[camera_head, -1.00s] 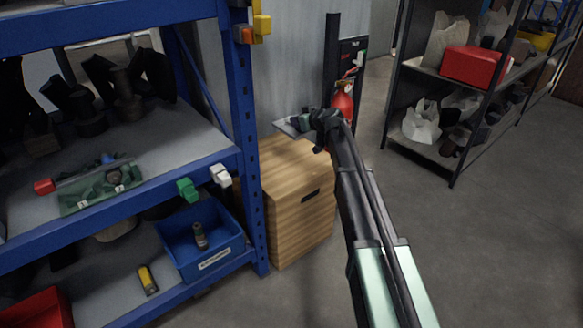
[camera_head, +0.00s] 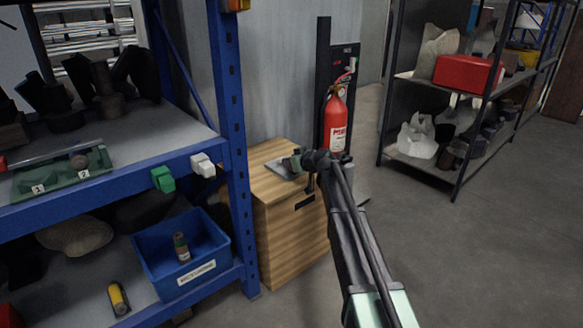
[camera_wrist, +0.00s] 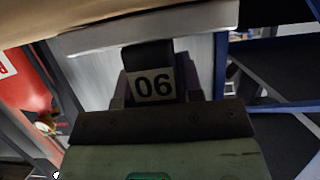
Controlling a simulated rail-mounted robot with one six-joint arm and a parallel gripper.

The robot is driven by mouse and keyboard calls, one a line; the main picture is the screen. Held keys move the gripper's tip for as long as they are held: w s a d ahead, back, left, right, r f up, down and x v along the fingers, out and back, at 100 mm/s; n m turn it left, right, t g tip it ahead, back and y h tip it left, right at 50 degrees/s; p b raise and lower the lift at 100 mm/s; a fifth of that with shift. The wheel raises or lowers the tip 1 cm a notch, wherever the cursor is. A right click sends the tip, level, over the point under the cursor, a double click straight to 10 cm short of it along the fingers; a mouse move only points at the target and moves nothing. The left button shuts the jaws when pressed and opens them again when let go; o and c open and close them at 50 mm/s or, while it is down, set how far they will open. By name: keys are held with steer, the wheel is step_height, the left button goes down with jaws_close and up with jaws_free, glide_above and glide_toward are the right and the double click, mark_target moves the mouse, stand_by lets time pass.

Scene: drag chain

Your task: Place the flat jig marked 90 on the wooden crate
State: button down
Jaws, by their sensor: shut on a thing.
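The wooden crate (camera_head: 292,240) stands beside the blue shelf in the head view, with a dark slot in its front. The flat jig (camera_head: 278,168) shows as a thin grey plate over the crate's top. Whether it touches the crate I cannot tell. My gripper (camera_head: 300,164) is at the jig's right side, partly hidden by my arm. In the wrist view, my gripper (camera_wrist: 152,92) is shut on the jig's dark block, whose label reads upside down as 90. The jig's pale plate (camera_wrist: 100,38) spans the upper part, against a tan surface (camera_wrist: 60,18).
A blue shelf post (camera_head: 235,150) stands close left of the crate. A red fire extinguisher (camera_head: 336,120) is behind it, right of the grey wall. A dark shelf with a red box (camera_head: 467,73) stands at the back right. The floor (camera_head: 460,260) at right is clear.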

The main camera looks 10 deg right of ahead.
steer(key=shift+f, duration=0.15)
steer(key=c, duration=0.8)
jaws_free()
steer(key=shift+r, duration=0.4)
steer(key=p+v, duration=0.5)
steer(key=v, duration=0.6)
steer(key=s+a+f+m+g+h, duration=0.1)
steer(key=s+a+f+g, duration=0.2)
steer(key=s, duration=0.6)
steer(key=s+a+f+g, duration=0.3)
steer(key=s+a, duration=0.1)
steer(key=s, duration=0.4)
steer(key=s+f+m+g+h, duration=0.1)
steer(key=s+g+h, duration=0.1)
steer(key=s, duration=0.5)
steer(key=s+d+f+m+g+h, duration=0.1)
steer(key=s+f+m+g+h, duration=0.1)
steer(key=s, duration=0.4)
steer(key=s+d+f+m+g+h, duration=0.1)
steer(key=s+m, duration=0.1)
steer(key=s, duration=0.5)
steer(key=shift+s+f+g+h, duration=0.3)
steer(key=shift+s+g+h, duration=0.1)
